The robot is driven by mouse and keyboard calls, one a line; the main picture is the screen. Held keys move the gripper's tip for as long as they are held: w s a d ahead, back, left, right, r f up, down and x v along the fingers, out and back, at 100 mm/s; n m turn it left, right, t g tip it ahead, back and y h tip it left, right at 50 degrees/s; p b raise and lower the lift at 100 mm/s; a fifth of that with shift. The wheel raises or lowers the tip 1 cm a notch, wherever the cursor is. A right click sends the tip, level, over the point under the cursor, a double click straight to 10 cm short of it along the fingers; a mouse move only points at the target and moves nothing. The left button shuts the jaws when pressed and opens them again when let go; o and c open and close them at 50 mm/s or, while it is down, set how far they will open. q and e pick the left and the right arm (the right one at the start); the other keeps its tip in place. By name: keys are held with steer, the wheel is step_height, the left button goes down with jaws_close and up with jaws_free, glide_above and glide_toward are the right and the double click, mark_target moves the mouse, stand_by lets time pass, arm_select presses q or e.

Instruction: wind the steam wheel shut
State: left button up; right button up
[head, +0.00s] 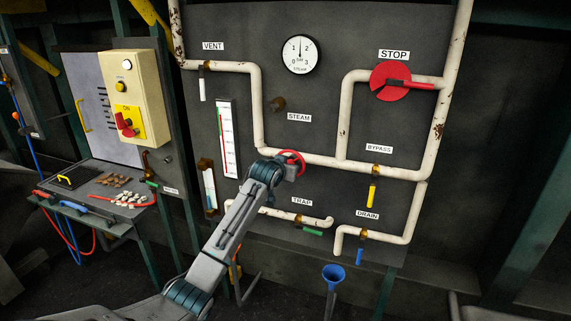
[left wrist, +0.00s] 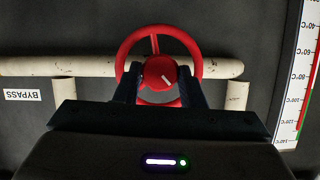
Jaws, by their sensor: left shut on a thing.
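The red steam wheel (head: 293,158) sits on the white pipe below the STEAM label (head: 299,117), mostly hidden in the head view by my left gripper (head: 287,170). In the left wrist view the wheel (left wrist: 153,33) faces the camera, with a red hub (left wrist: 159,73) bearing a white mark. My left gripper (left wrist: 160,88) has one dark finger on each side of the hub and is shut on the wheel. Whether the valve is open or shut cannot be told. My right gripper is not in view.
The gauge (head: 300,55) reads near the top of its dial. VENT (head: 202,88), BYPASS (head: 373,192), TRAP (head: 312,233) and DRAIN (head: 359,256) handles surround the pipework. A blue funnel (head: 333,275) stands below.

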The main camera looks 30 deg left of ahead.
arm_select(q)
steer(key=m+t+y+b, duration=0.1)
steer(key=m+y+b, duration=0.1)
steer(key=m, duration=0.5)
steer(key=f+m+t+y+b, duration=0.1)
steer(key=m+t+y+b, duration=0.1)
steer(key=m, duration=0.6)
steer(key=m+t+y+b, duration=0.2)
steer(key=m+y+b, duration=0.1)
steer(key=m, duration=0.4)
steer(key=shift+d+f+m+b, duration=0.25)
steer(key=shift+d+m+b, duration=0.05)
steer(key=shift+b, duration=0.55)
steer(key=o, duration=1)
steer(key=shift+w, duration=0.1)
